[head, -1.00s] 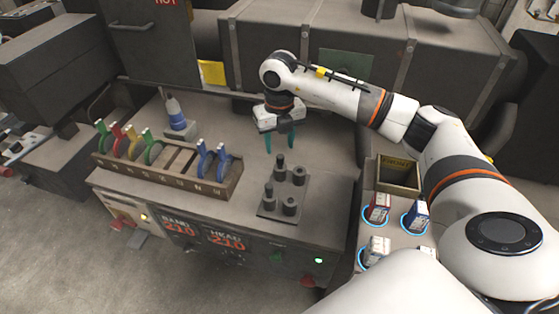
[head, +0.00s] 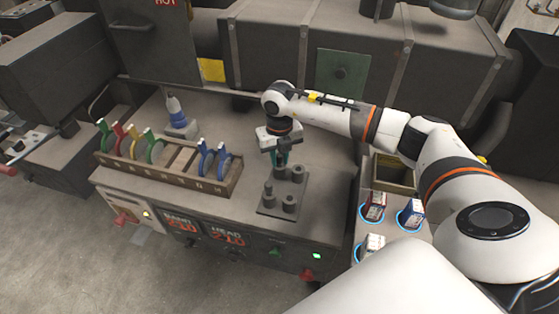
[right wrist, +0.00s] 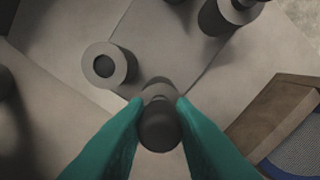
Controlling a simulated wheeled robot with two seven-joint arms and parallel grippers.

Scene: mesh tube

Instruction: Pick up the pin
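A dark pin (right wrist: 160,128) stands between the teal fingertips of my right gripper (right wrist: 159,108) in the right wrist view. Both fingers touch its sides, and a lighter collar shows at its far end. In the head view my right gripper (head: 280,158) points down over the far-left spot of a dark plate (head: 268,209). The fingers hide most of the held pin there; I cannot tell whether it is clear of the plate. A second pin (head: 268,190) stands at the plate's near left. Two hollow sockets (head: 298,173) stand to the right. My left gripper is out of view.
A wooden rack (head: 165,178) with several coloured rings stands left of the plate. An open box (head: 394,174) and several small cartons (head: 411,213) are on the right. The bench behind the plate is clear.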

